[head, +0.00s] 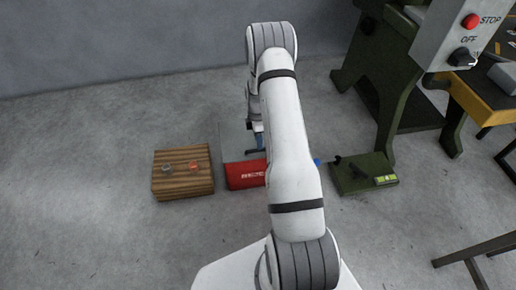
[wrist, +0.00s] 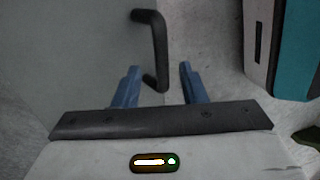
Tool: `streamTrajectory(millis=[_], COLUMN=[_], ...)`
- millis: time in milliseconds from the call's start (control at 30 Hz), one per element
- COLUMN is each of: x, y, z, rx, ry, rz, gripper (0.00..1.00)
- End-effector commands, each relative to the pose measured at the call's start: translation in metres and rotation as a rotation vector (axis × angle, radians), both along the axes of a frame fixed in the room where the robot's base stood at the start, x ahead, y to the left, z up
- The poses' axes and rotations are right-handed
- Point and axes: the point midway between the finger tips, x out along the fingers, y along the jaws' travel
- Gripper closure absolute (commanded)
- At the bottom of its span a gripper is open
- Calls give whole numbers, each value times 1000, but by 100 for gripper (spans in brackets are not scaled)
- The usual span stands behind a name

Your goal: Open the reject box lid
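The red reject box (head: 245,175) stands on the floor in the head view, its right part hidden behind my arm. A grey panel (head: 230,143), apparently its lid, shows behind the red front; its exact angle is hard to tell. In the wrist view the grey panel (wrist: 70,50) fills the left side and carries a black bar handle (wrist: 160,45). My gripper (wrist: 157,85) is open, its two blue fingers apart. The handle's lower end lies between the fingers in the picture, with gaps visible on both sides. In the head view the gripper is mostly hidden by the arm.
A wooden crate (head: 183,174) with small round pieces on top stands left of the reject box. A dark green box (head: 363,174) lies to the right. A green machine (head: 385,75) stands at upper right. A teal-and-grey object (wrist: 285,45) is at the wrist view's right. Left floor is clear.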

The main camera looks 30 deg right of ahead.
Motion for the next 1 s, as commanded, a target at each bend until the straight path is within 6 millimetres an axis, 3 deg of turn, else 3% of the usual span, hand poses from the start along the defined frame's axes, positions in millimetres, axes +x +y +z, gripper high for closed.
streamTrajectory(millis=[33,200,567,1000], x=[-2,-6,-7,-7], y=[1,1,1,1], z=[-12,-28,-32,-32], rx=[1,0,-1,-1], ry=[3,1,0,-1], rz=[-1,-1,-3,-3], gripper=[62,62,62,98])
